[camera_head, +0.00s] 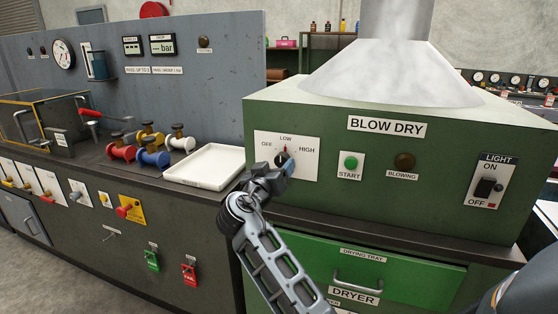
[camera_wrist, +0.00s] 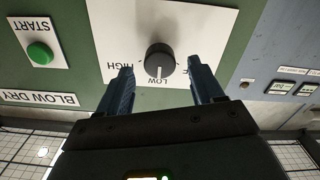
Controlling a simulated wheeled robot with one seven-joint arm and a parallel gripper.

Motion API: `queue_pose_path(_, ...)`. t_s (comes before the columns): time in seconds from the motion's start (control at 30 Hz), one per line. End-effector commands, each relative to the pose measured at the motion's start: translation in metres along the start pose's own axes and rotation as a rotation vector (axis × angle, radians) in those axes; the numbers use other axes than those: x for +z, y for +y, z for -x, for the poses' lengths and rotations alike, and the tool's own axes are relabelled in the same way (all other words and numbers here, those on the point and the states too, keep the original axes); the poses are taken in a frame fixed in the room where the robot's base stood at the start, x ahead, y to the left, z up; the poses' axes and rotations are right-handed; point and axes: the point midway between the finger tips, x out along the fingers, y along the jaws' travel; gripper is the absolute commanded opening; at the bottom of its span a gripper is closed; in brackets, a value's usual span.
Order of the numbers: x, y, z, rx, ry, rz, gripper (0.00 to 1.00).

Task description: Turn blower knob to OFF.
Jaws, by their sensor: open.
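The blower knob (camera_wrist: 159,60) is a round dark knob on a white plate (camera_head: 302,143) marked OFF, LOW and HIGH. Its pointer mark faces LOW. In the head view the knob (camera_head: 282,158) is partly hidden behind my gripper (camera_head: 284,170). In the wrist view, which shows the panel upside down, my gripper (camera_wrist: 163,82) is open, with one blue finger on each side of the knob's lower part. I cannot tell whether the fingers touch the knob.
A green START button (camera_head: 351,164), a BLOWING lamp (camera_head: 404,162) and a LIGHT switch (camera_head: 488,188) are to the right on the green dryer (camera_head: 350,210). The drying tray drawer (camera_head: 410,270) is below.

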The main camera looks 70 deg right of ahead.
Motion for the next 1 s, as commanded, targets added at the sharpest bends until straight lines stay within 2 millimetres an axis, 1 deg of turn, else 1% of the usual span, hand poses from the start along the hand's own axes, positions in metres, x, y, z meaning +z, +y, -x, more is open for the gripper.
queue_pose_path(0.03, -0.002, 0.001, -0.009, 0.003, -0.001, 0.001, 0.67)
queue_pose_path(0.1, -0.002, 0.001, -0.019, 0.002, -0.001, 0.0, 0.67)
queue_pose_path(0.2, -0.001, 0.001, -0.031, 0.0, -0.001, 0.0, 0.67)
queue_pose_path(0.3, 0.0, 0.0, -0.038, -0.001, -0.001, 0.001, 0.67)
queue_pose_path(0.43, 0.0, 0.0, -0.042, -0.002, 0.0, 0.001, 0.67)
queue_pose_path(0.63, 0.001, 0.0, -0.042, -0.003, 0.0, 0.0, 0.67)
queue_pose_path(0.67, 0.0, 0.0, -0.042, -0.003, 0.0, 0.0, 0.65)
queue_pose_path(1.0, 0.001, -0.001, -0.041, -0.003, 0.0, 0.0, 0.32)
